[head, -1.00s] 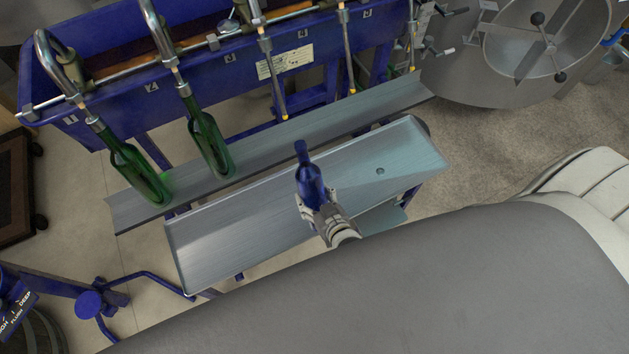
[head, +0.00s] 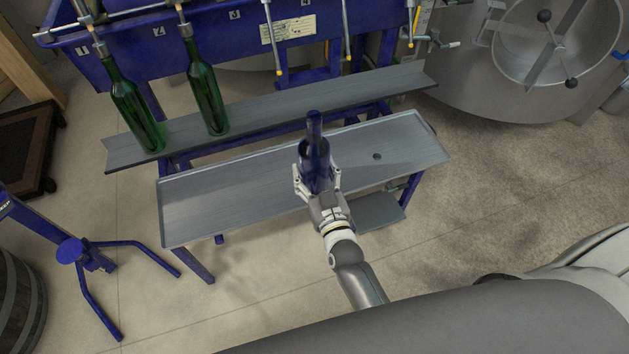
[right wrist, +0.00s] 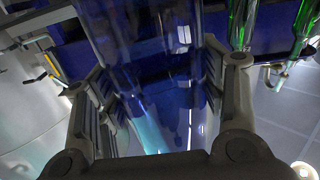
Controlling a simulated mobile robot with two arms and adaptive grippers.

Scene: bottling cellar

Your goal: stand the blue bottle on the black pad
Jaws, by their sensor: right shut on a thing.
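The blue bottle (head: 315,150) is dark, glossy glass with its neck up. My right gripper (head: 317,184) is shut around its body and holds it in front of the middle of the metal tray (head: 230,180). I cannot tell whether its base touches the tray, since the gripper hides it. In the right wrist view the see-through blue bottle (right wrist: 155,70) fills the space between the fingers of the right gripper (right wrist: 160,100). I cannot make out a black pad in either view. My left gripper is not in view.
Two green bottles (head: 132,112) (head: 207,95) stand on the shelf (head: 270,113) behind the tray, under the blue filler (head: 160,60). A steel vat (head: 490,95) stands at the back right.

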